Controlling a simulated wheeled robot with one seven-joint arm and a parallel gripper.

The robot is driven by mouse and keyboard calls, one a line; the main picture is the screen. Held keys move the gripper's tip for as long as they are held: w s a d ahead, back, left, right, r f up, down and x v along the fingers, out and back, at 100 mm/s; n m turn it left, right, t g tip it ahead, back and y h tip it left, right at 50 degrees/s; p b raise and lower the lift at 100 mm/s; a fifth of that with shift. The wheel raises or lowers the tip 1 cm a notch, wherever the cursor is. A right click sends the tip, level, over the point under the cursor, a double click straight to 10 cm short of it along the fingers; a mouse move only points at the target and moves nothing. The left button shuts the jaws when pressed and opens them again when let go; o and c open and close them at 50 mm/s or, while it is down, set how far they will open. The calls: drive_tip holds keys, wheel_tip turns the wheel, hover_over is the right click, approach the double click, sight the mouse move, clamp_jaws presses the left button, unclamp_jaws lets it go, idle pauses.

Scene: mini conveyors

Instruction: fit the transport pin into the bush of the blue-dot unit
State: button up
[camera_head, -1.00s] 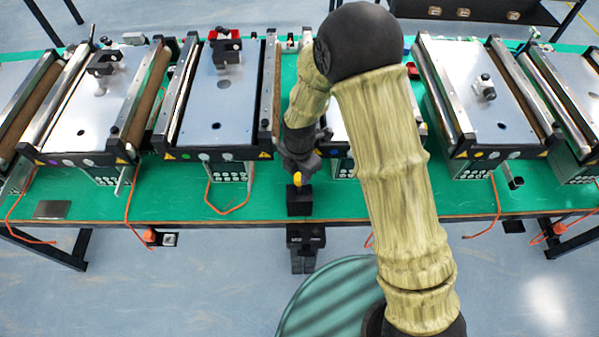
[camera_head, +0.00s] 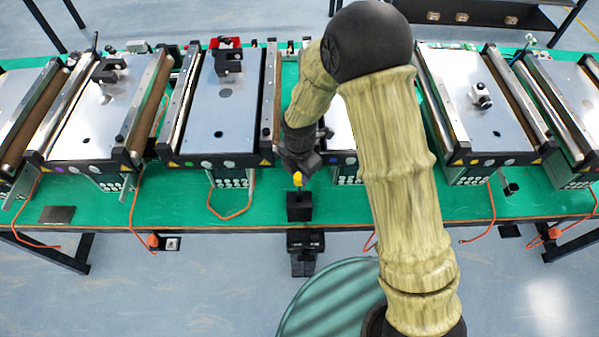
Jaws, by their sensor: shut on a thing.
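My gripper (camera_head: 298,163) is at the front of the table, in the gap left of my forearm. It points down and is shut on the yellow top of the transport pin (camera_head: 297,180). Below the top, a thin dark shaft meets a black block (camera_head: 299,207) near the table's front edge; I cannot tell whether the pin's end is inside it. The units carry small coloured dots along their front faces.
My arm hides most of the middle unit (camera_head: 340,115). Orange cables (camera_head: 232,214) hang in front. Bare green table (camera_head: 265,195) lies around the black block.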

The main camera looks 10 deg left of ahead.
drive_tip(key=shift+r+p, duration=0.65)
drive_tip(key=shift+r, duration=0.4)
